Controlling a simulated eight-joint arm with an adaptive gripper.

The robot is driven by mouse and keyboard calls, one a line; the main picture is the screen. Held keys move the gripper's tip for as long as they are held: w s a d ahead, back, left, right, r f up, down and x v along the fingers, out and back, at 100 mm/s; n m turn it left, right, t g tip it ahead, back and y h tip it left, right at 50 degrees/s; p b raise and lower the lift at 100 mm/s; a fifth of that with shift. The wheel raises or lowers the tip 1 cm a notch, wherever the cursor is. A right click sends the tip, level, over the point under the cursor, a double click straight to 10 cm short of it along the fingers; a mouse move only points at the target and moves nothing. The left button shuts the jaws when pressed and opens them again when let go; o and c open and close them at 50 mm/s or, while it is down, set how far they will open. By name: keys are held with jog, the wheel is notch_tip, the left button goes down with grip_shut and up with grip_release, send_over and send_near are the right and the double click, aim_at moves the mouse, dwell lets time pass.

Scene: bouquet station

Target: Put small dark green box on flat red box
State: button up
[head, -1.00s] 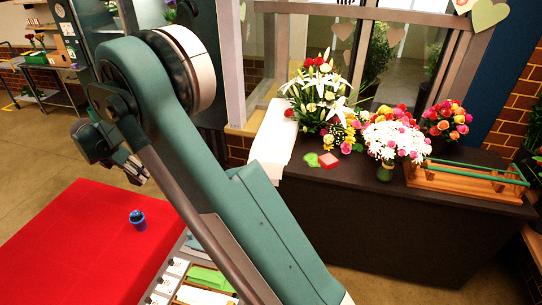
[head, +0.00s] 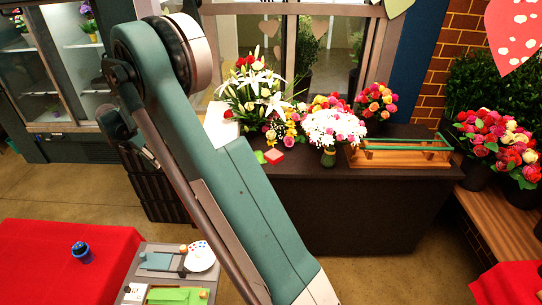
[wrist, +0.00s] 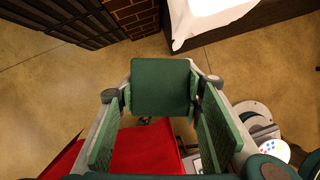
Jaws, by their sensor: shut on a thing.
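The small dark green box (wrist: 160,86) is held between the fingertips of my gripper (wrist: 160,97) in the wrist view. My gripper is shut on its two sides, above the floor. In the head view my arm hides most of the gripper, and I cannot make out the box there. The flat red box (head: 274,156) lies on the dark counter (head: 330,205), in front of the flowers and just right of a bright green item (head: 259,157). My gripper is well apart from the red box, on the left of the head view.
A vase of white flowers (head: 331,127) and a wooden rack (head: 400,155) stand right of the red box. A lily bouquet (head: 255,95) stands behind it. A white cloth (wrist: 205,18) hangs at the counter's edge. A red table (head: 60,262) is at lower left. Floor between is open.

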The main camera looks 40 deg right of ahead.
jog(key=s+d+m, duration=0.1)
jog(key=s+d, duration=0.1)
jog(key=d, duration=1.3)
jog(key=m+g, duration=0.2)
jog(key=m, duration=0.2)
send_over(276, 153)
jog(key=a, duration=0.2)
jog(key=shift+w+d+f+h, duration=0.1)
jog(key=shift+d+f+h, duration=0.15)
jog(key=shift+f+h, duration=0.1)
jog(key=shift+f, duration=3.15)
jog(key=shift+f, duration=0.1)
jog(key=shift+f, duration=1.75)
jog(key=shift+f, duration=0.15)
